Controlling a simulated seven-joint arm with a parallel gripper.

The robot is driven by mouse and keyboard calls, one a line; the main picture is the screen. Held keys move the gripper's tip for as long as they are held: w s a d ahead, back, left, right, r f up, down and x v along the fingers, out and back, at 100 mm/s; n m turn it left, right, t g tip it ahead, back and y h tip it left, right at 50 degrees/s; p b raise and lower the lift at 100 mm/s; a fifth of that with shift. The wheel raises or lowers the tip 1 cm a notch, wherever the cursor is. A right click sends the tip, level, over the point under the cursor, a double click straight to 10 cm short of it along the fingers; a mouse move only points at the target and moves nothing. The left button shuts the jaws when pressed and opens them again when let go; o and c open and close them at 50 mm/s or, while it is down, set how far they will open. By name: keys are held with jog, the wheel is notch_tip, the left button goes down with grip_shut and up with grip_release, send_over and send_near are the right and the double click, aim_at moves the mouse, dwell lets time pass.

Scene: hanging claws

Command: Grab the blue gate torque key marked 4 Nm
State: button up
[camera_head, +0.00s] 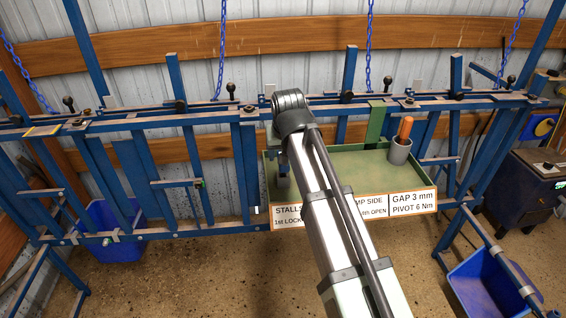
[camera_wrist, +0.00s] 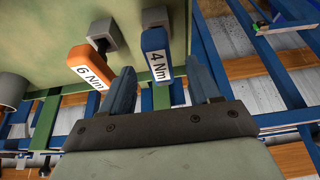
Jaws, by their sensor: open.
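The blue key (camera_wrist: 155,40) has a white label reading 4 Nm and sticks out from a dark square holder (camera_wrist: 154,15) in the wrist view. An orange key (camera_wrist: 84,59) labelled 6 Nm sits to its left in a similar holder. My gripper (camera_wrist: 161,66) is open, with one finger on each side of the blue key's labelled end. The left finger lies in the gap between the two keys.
A green tray (camera_head: 345,163) hangs on the blue frame, with printed signs (camera_head: 412,203) along its front. A grey cup (camera_head: 399,152) with an orange-handled tool (camera_head: 405,128) stands at its right. Blue bins (camera_head: 112,240) are below. Blue bars flank the tray.

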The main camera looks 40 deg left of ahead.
jog(key=shift+x, duration=3.35)
jog(key=shift+w+r, duration=0.1)
jog(key=shift+c, duration=0.2)
jog(key=c, duration=1.1)
jog(key=shift+a, duration=0.1)
